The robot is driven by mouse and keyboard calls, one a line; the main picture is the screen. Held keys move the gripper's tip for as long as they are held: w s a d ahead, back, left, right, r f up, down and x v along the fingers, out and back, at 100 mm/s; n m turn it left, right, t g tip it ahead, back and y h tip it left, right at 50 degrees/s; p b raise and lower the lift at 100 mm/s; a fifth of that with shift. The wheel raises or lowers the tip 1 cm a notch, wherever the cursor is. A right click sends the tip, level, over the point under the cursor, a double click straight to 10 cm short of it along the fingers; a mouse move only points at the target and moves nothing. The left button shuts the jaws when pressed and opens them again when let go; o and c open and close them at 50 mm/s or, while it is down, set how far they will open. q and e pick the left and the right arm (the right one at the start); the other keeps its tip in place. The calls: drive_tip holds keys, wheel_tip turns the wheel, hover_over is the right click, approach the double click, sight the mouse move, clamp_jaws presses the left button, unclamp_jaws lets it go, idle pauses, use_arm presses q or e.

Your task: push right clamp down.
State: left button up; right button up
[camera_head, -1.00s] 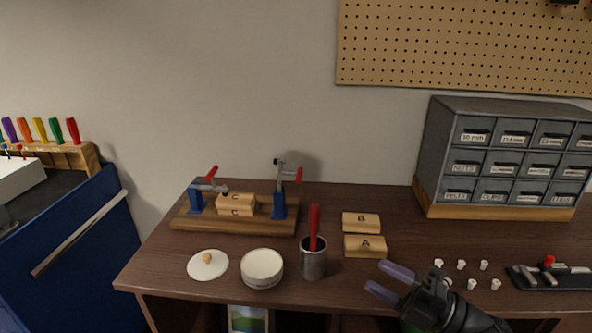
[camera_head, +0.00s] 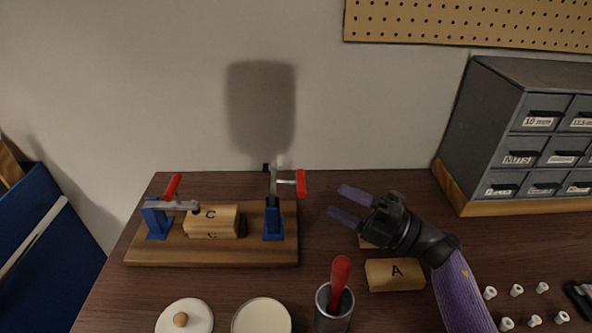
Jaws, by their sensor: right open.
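The right clamp (camera_head: 273,210) stands on the right end of a wooden base board (camera_head: 210,252). It has a blue bracket, and its metal arm is raised with a red handle (camera_head: 301,183) at the right. The left clamp (camera_head: 160,214) has its arm laid level toward wooden blocks marked C (camera_head: 212,221), with its red handle tilted up. My right gripper (camera_head: 343,205) is open and empty, to the right of the right clamp and apart from it, fingers pointing left. My left gripper is not in view.
Block A (camera_head: 396,275) lies below my right gripper; another block behind it is mostly hidden by the gripper. A metal cup (camera_head: 333,308) with a red-handled tool, a white jar (camera_head: 262,317) and a lid (camera_head: 184,318) stand in front. A drawer cabinet (camera_head: 520,130) is at the right.

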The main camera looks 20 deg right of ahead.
sight(301, 180)
drive_tip(key=x, duration=0.8)
drive_tip(key=shift+a, duration=0.15)
clamp_jaws()
idle(1.0)
